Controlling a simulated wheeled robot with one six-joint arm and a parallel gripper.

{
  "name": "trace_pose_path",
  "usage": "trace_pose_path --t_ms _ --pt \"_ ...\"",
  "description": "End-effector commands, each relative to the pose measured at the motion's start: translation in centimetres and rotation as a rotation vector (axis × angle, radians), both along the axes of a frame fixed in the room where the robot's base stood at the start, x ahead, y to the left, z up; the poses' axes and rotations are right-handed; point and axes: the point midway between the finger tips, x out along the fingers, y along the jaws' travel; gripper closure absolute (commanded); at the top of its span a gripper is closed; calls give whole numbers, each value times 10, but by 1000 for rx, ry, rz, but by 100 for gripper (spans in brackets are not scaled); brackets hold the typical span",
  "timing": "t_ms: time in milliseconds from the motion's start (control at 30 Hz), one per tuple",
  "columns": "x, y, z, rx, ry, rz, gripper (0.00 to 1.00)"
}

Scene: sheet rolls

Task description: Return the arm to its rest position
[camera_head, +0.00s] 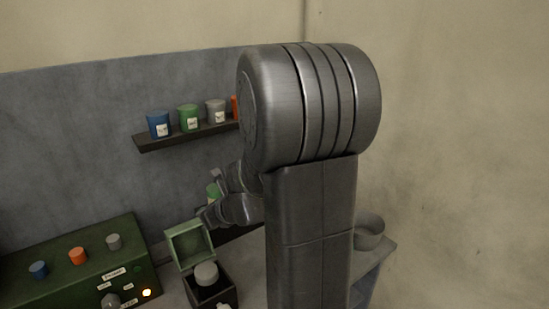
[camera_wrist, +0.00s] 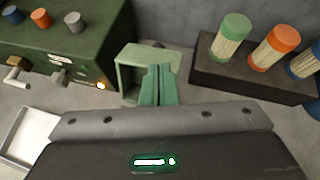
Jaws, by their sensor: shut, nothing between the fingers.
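My arm fills the middle of the head view, with its large grey joint in front and its far end reaching down and left. My gripper shows in the wrist view (camera_wrist: 157,72), with its two green fingers close together and nothing between them. It points toward a pale green box part (camera_wrist: 130,70); I cannot tell whether they touch. In the head view a dark box with an open green lid (camera_head: 190,243) stands below my wrist, with a pale grey round piece (camera_head: 206,273) at its top. My fingertips are hard to make out there.
A green control box (camera_head: 75,265) with coloured knobs and a lit lamp stands at left. A dark rack (camera_wrist: 240,83) holds green, orange and blue-topped rolls. A wall shelf (camera_head: 185,135) carries several cups. A grey bowl (camera_head: 369,232) is at right. A white tray (camera_wrist: 30,136) lies at lower left.

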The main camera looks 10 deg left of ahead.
Motion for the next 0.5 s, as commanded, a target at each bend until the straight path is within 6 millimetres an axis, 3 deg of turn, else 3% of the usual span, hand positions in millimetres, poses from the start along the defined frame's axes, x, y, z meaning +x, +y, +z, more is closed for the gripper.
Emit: trace_pose_path --t_ms 267,500 --pt "1 3 -2 0 1 1 100" --pt "11 23 -17 -2 2 2 100"
